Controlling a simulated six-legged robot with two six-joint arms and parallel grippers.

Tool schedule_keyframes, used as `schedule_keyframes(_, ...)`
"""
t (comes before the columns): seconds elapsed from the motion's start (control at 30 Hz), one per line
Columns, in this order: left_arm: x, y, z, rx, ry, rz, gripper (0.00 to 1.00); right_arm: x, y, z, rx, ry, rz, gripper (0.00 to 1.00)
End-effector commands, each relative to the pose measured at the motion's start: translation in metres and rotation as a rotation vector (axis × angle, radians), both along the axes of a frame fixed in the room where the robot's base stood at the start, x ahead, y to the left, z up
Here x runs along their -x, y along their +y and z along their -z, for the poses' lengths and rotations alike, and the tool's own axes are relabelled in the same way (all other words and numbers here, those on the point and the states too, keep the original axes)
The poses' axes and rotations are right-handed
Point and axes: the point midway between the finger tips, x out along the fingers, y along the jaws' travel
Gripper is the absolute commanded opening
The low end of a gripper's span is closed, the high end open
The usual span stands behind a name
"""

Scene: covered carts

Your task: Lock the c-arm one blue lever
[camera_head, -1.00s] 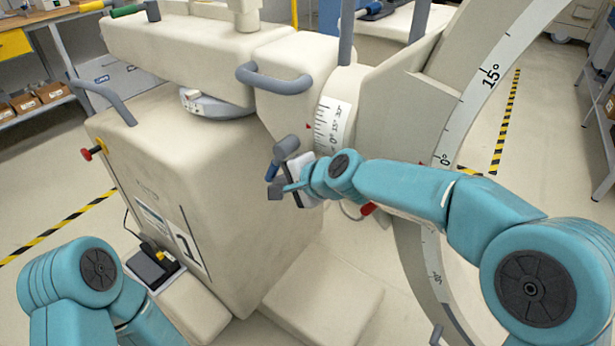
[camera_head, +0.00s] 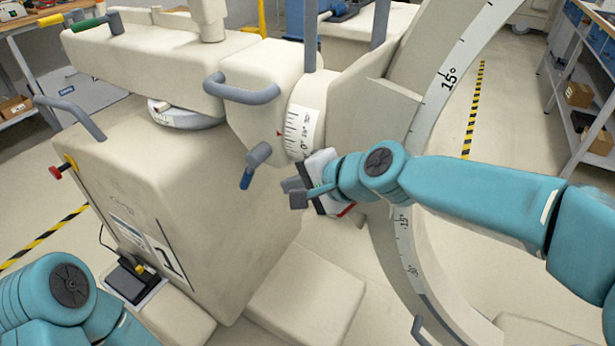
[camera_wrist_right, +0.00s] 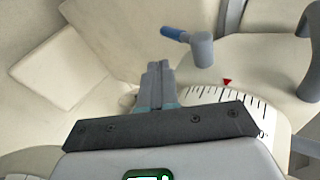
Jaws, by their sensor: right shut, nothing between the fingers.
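The blue lever (camera_head: 246,180) has a grey hub (camera_head: 259,154) and a blue tip. It sticks out from the beige C-arm cart beside the white angle scale (camera_head: 301,130), with its tip slanting down and left in the head view. My right gripper (camera_head: 292,190) is shut and empty, just right of and below the lever, apart from it. In the right wrist view its closed fingers (camera_wrist_right: 157,82) point up the picture, with the blue lever tip (camera_wrist_right: 174,34) and hub beyond them to the right. My left gripper is out of view; only part of the left arm shows.
A curved grey handle (camera_head: 242,93) is above the lever. The large C-arm ring (camera_head: 440,100) curves behind my right arm. The cart body (camera_head: 190,190) fills the left, with a red knob (camera_head: 56,172) on its side. Open floor is at right.

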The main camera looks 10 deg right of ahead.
Motion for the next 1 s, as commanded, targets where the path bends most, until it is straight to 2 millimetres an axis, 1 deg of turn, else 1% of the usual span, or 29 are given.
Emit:
schedule_keyframes(0.03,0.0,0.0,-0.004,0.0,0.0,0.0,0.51,0.005,-0.006,-0.008,-0.001,-0.003,0.002,0.0)
schedule_keyframes(0.1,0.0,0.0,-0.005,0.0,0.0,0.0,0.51,0.012,-0.012,-0.013,0.0,-0.002,0.002,0.0)
schedule_keyframes(0.3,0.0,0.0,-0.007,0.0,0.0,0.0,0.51,0.021,-0.02,-0.02,0.001,0.0,0.001,0.0)
schedule_keyframes(1.0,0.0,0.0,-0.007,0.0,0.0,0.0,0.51,0.022,-0.021,-0.02,0.001,-0.001,-0.001,0.0)
